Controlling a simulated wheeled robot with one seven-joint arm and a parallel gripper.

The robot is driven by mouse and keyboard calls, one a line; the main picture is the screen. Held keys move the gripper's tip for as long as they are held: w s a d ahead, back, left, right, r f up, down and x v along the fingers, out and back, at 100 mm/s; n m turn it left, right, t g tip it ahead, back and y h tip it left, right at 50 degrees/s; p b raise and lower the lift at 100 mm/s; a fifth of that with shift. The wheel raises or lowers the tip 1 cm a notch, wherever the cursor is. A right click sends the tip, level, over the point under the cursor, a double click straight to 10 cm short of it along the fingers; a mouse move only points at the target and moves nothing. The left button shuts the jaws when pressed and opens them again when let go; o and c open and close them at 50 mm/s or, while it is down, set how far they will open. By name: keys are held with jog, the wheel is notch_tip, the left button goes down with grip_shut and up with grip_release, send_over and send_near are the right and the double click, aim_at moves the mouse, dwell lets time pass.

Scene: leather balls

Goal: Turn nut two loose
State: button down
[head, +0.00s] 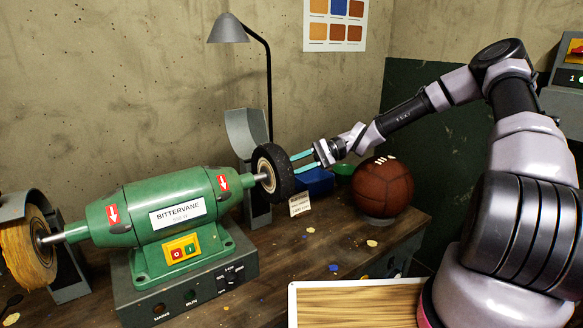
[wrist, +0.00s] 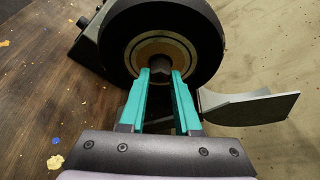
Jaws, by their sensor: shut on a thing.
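A green grinder (head: 168,218) labelled BITTERVANE stands on a dark box on the bench, with a yellow mop wheel (head: 28,248) on its left end and a black wheel (head: 277,172) on its right end. In the wrist view a dark nut (wrist: 160,62) sits at the hub of the black wheel, inside pale rings. My gripper (head: 295,164) reaches in from the right with its teal fingers at that hub. In the wrist view its fingertips (wrist: 161,74) are shut on the nut's sides; the fingers partly hide it. No number shows on the nut.
A brown leather ball (head: 382,187) rests at the bench's right end, near a blue box (head: 314,182) and a small card (head: 301,204). A grey guard (head: 248,135) and a lamp (head: 229,30) stand behind the wheel. A wooden board (head: 350,305) lies in front.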

jog(key=shift+f+n+t+y, duration=0.1)
jog(key=shift+n+t+y, duration=0.3)
jog(key=shift+n, duration=0.5)
jog(key=c, duration=0.6)
grip_release()
jog(key=shift+d, duration=0.1)
jog(key=shift+d, duration=0.1)
jog(key=v, duration=1)
jog(key=shift+d, duration=0.3)
